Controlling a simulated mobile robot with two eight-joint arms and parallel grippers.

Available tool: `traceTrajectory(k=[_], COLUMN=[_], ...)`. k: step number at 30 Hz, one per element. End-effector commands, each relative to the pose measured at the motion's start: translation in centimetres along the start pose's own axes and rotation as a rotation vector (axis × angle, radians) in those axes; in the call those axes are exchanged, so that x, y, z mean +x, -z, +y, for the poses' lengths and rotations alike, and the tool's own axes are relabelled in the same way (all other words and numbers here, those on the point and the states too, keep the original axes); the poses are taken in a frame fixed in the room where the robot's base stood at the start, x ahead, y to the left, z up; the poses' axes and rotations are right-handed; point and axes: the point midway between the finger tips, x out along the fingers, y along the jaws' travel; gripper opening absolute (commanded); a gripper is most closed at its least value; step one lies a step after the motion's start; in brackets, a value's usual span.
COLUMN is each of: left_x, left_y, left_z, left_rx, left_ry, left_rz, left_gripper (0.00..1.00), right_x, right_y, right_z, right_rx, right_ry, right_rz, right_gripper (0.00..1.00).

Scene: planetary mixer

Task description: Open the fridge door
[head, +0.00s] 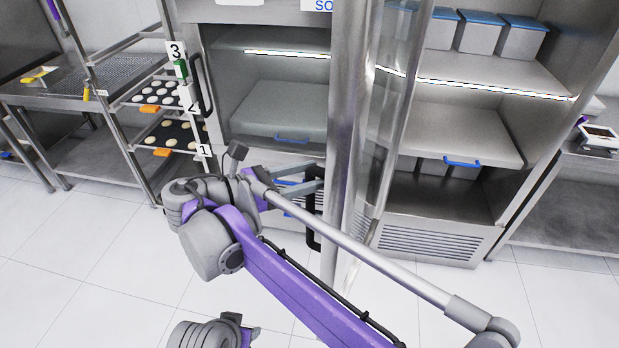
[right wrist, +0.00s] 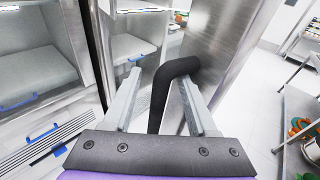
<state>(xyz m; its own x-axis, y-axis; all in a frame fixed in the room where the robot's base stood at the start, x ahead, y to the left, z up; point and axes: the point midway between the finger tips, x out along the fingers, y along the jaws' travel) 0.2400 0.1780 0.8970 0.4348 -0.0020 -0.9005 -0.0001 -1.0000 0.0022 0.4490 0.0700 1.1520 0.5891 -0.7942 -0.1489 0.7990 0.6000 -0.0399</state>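The fridge (head: 440,238) is a steel cabinet with glass doors. Its right door (head: 345,120) stands swung out from the frame, seen nearly edge-on, and the right compartment is exposed. The door's black handle (head: 313,232) is upright near its edge; it also shows in the right wrist view (right wrist: 178,70). My right gripper (head: 305,182) is at this handle. In the right wrist view, its fingers (right wrist: 160,100) are apart on either side of the handle, with gaps visible. Part of my left wrist shows at the bottom of the head view; its fingers are hidden.
A rack (head: 128,125) with trays of dough stands left of the fridge, beside a steel table (head: 65,92). Another steel table (head: 580,190) stands at the right. Blue-lidded containers (head: 478,35) sit on the right compartment's upper shelf. The tiled floor in front is clear.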

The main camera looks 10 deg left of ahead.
Motion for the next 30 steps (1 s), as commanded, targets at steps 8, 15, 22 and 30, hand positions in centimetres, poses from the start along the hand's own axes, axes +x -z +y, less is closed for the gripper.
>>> traceTrajectory(k=[8, 15, 22, 30], left_x=[-0.3, -0.4, -0.8, -1.3], left_y=[0.2, 0.3, 0.7, 1.1], left_z=[0.0, 0.0, 0.0, 0.0], left_rx=[0.0, 0.0, 0.0, 0.0], left_ry=[0.0, 0.0, 0.0, 0.0], left_rz=[0.002, 0.002, 0.005, 0.008], left_gripper=[0.5, 0.5, 0.5, 0.5], right_x=[-0.5, -0.3, -1.5, -2.9], right_y=[-5.5, -0.7, -0.6, -0.3], right_z=[0.0, -0.3, 0.8, 2.2], right_rx=[0.03, -0.019, -0.017, -0.016], right_ry=[-0.01, 0.009, 0.008, 0.006], right_rz=[-0.153, 0.047, 0.047, 0.048], right_gripper=[0.55, 0.55, 0.55, 0.55])
